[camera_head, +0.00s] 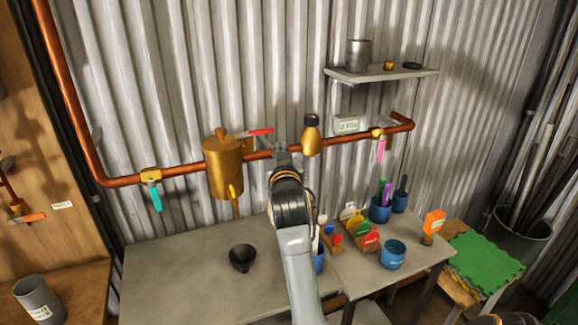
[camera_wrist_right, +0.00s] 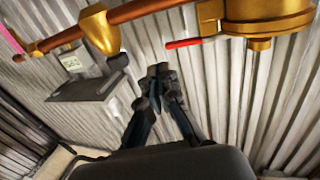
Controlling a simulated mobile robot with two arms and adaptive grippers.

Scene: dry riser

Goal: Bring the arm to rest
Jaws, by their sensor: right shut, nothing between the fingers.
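My right arm rises from the bottom middle of the head view. Its gripper (camera_head: 281,152) overlaps the copper pipe (camera_head: 345,138) there, between a red-handled lever (camera_head: 260,132) and a small brass fitting with a dark cap (camera_head: 311,138). In the right wrist view the gripper (camera_wrist_right: 158,72) has its fingertips together with nothing between them, in front of the corrugated wall. The pipe (camera_wrist_right: 143,10), red lever (camera_wrist_right: 183,43) and brass body (camera_wrist_right: 268,15) show above, apart from the fingertips. My left gripper is not in view.
A large brass vessel (camera_head: 223,168) hangs on the pipe. The grey table (camera_head: 180,275) bears a black funnel (camera_head: 242,258), blue cups (camera_head: 393,254) and an orange bottle (camera_head: 433,224). A shelf (camera_head: 380,74) is upper right. A green mat (camera_head: 484,260) lies lower right.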

